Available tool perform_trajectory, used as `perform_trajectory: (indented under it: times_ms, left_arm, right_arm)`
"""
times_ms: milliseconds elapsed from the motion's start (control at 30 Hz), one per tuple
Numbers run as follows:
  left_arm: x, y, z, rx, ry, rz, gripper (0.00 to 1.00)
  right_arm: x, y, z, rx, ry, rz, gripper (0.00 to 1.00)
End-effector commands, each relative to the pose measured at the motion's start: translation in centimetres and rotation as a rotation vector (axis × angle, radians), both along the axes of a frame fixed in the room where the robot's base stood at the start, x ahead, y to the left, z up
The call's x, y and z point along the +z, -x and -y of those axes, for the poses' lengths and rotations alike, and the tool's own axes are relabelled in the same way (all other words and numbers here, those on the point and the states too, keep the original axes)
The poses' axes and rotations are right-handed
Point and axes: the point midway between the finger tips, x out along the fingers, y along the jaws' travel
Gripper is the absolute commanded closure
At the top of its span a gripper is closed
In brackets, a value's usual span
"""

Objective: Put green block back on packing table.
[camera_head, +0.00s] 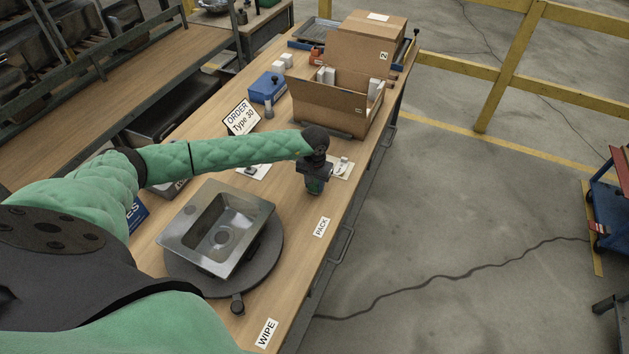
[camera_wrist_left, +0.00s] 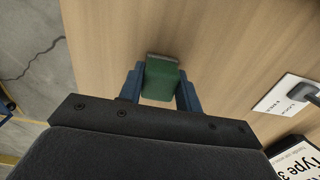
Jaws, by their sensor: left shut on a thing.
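The green block (camera_wrist_left: 161,80) shows in the left wrist view between the two blue fingers of my left gripper (camera_wrist_left: 160,92), which is shut on it. In the head view my left gripper (camera_head: 315,188) points down over the wooden packing table (camera_head: 285,215), near its right edge and just beyond the PACK label. Only a little of the green block (camera_head: 314,185) shows there, partly hidden by the fingers. Bare wood lies beneath the block; I cannot tell whether the block touches it. My right gripper is not in view.
A metal sink (camera_head: 217,229) sits on a round dark turntable (camera_head: 268,262) left of my left gripper. An open cardboard box (camera_head: 328,107), a blue box (camera_head: 266,88) and an ORDER sign (camera_head: 241,117) stand farther back. Table around the PACK label (camera_head: 321,227) is clear.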

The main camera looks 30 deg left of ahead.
Motion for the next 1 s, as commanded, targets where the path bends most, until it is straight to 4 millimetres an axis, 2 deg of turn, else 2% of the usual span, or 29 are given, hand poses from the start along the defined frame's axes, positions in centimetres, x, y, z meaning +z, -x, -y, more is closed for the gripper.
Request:
perform_trajectory:
  times_ms: [633,667,733,1000]
  left_arm:
    - [-0.45,0.0,0.02,-0.001,0.0,0.0,0.87]
    - [-0.39,0.01,0.02,-0.001,0.0,0.0,0.6]
    - [-0.38,0.01,0.01,-0.001,0.0,0.0,0.46]
    - [-0.38,0.02,0.02,-0.001,0.0,0.0,0.44]
  right_arm:
    - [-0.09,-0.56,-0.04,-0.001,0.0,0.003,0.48]
    - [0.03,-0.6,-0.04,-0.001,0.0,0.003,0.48]
    - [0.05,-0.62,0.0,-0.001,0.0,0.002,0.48]
    - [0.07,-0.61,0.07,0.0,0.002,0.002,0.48]
